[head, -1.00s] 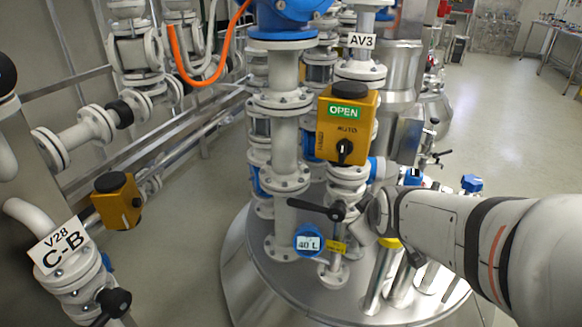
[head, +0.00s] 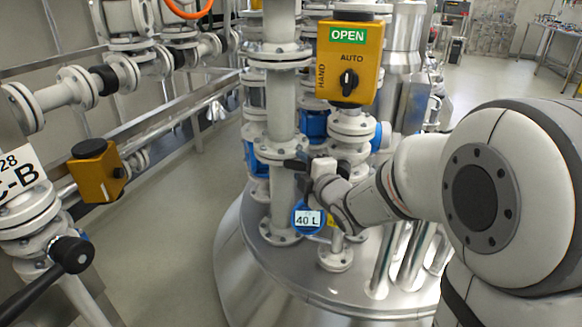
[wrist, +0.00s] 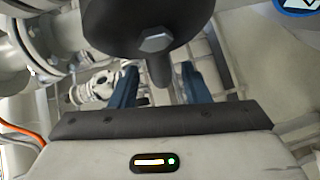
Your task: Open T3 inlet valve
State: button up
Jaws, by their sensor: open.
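A black valve handle (wrist: 150,30) with a hex bolt in its hub fills the upper middle of the wrist view. Its narrow arm points down into the space between my two blue fingers. My gripper (wrist: 158,86) is open, one finger on each side of that arm; contact cannot be told. In the head view my gripper (head: 303,170) is at the pipework just above the blue round gauge marked 40 L (head: 308,217). It hides most of the handle and the valve there. No label reading T3 is legible.
A yellow actuator box (head: 349,62) showing OPEN stands just above my gripper. A white flanged pipe (head: 283,110) rises to its left. A steel vessel top (head: 262,270) lies below. Another black-handled valve (head: 72,255) is at the lower left. Open floor (head: 185,235) lies between.

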jog(key=shift+x, duration=1.35)
jog(key=shift+c, duration=0.5)
grip_shut()
